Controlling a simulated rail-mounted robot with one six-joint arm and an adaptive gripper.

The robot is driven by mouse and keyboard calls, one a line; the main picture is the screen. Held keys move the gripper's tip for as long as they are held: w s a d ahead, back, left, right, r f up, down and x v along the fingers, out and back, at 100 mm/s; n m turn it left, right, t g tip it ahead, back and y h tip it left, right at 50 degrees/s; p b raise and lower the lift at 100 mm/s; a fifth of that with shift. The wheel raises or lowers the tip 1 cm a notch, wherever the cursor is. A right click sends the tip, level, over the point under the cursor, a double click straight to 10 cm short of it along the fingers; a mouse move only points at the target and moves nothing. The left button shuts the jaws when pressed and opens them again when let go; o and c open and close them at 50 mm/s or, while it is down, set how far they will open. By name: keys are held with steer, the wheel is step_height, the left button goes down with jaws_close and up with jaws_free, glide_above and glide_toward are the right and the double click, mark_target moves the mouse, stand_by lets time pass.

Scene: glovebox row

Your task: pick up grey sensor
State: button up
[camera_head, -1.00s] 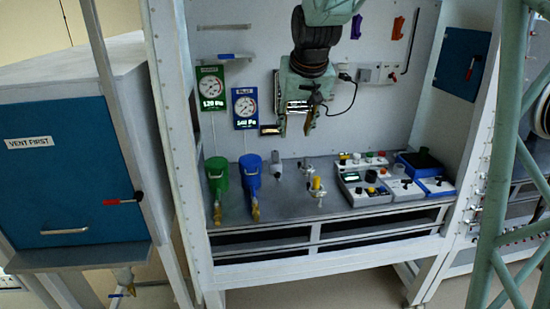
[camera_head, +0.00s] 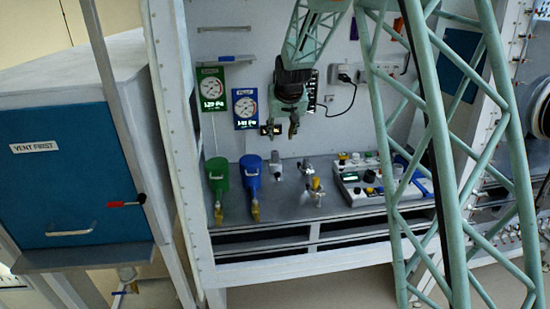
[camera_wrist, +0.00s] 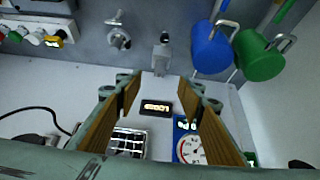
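The grey sensor (camera_head: 276,170) is a small grey upright piece on the bench, just right of the blue canister (camera_head: 250,172). In the wrist view, which is turned over, the grey sensor (camera_wrist: 161,54) is at the top centre, beyond my fingertips. My gripper (camera_head: 282,130) hangs above and behind it, near the back wall, and does not touch it. In the wrist view my gripper (camera_wrist: 158,92) has its two brown-padded fingers apart, with nothing held between them.
A green canister (camera_head: 218,177) stands left of the blue one. Metal fittings (camera_head: 315,187) stand right of the sensor, with control boxes (camera_head: 355,180) farther right. Two gauges (camera_head: 245,108) and a small lit display (camera_wrist: 156,108) are on the back wall. A frame post (camera_head: 172,150) bounds the left.

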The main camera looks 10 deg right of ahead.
steer(key=p, duration=0.1)
glide_toward(275, 153)
steer(key=shift+v, duration=1.15)
steer(key=shift+f, duration=0.1)
steer(key=shift+x, duration=4.2)
steer(key=shift+w, duration=0.1)
steer(key=shift+x, duration=2.55)
steer(key=shift+w+d, duration=0.1)
steer(key=shift+c, duration=0.2)
steer(key=c, duration=1)
